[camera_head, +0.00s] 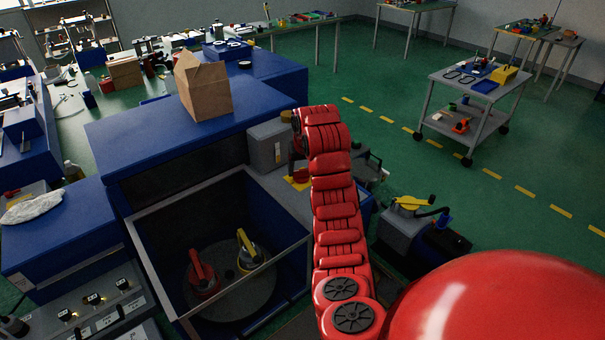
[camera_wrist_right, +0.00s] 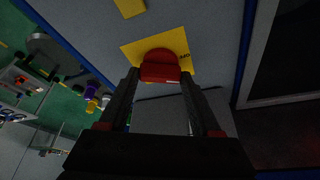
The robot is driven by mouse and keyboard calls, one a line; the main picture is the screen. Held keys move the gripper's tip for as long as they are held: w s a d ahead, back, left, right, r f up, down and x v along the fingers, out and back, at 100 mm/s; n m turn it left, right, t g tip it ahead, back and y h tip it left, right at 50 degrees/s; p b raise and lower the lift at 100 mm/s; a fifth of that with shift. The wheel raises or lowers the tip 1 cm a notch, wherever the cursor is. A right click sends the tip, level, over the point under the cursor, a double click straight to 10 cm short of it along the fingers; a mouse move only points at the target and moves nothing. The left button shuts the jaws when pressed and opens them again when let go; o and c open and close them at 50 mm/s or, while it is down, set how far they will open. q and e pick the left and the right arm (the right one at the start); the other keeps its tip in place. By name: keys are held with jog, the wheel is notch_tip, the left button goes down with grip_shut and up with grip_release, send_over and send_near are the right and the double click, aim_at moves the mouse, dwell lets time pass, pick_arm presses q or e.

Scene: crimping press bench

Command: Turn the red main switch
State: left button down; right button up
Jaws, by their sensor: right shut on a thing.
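The red main switch (camera_wrist_right: 160,66) sits on a yellow plate (camera_wrist_right: 130,47) on a grey panel, with small dark lettering at the plate's right side in the right wrist view. My right gripper (camera_wrist_right: 161,76) is shut on the switch knob, one dark finger at each side. In the head view my red right arm reaches over the machine, and the right gripper (camera_head: 296,160) is mostly hidden beside the grey box (camera_head: 265,150). The yellow plate (camera_head: 298,183) shows partly there; the knob is not clear. My left gripper is in neither view.
The blue machine (camera_head: 150,145) has an open bay with a red-handled and a yellow-handled fixture (camera_head: 203,275). A paper bag (camera_head: 203,85) stands on its top. A grey unit with a yellow lever (camera_head: 410,205) stands right of my arm. A cart (camera_head: 470,105) stands farther off on open green floor.

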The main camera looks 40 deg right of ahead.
jog(key=m, duration=0.1)
jog(key=m+h+b, duration=0.1)
jog(key=shift+w+a+f+m, duration=0.1)
jog(key=shift+a+m, duration=0.05)
jog(key=shift+m, duration=0.25)
jog(key=m+g+b, duration=0.1)
jog(key=m, duration=0.1)
jog(key=m+g+h+b, duration=0.1)
jog(key=m+b, duration=0.1)
jog(key=m, duration=0.1)
jog(key=shift+w+a, duration=0.1)
jog(key=shift+m+g+h+b, duration=0.3)
jog(key=shift+m+g+b, duration=0.15)
jog(key=shift+m, duration=0.65)
jog(key=shift+w+m, duration=0.1)
jog(key=shift+m, duration=0.2)
jog(key=shift+m+g, duration=0.45)
jog(key=shift+m, duration=0.65)
jog(key=o, duration=1.4)
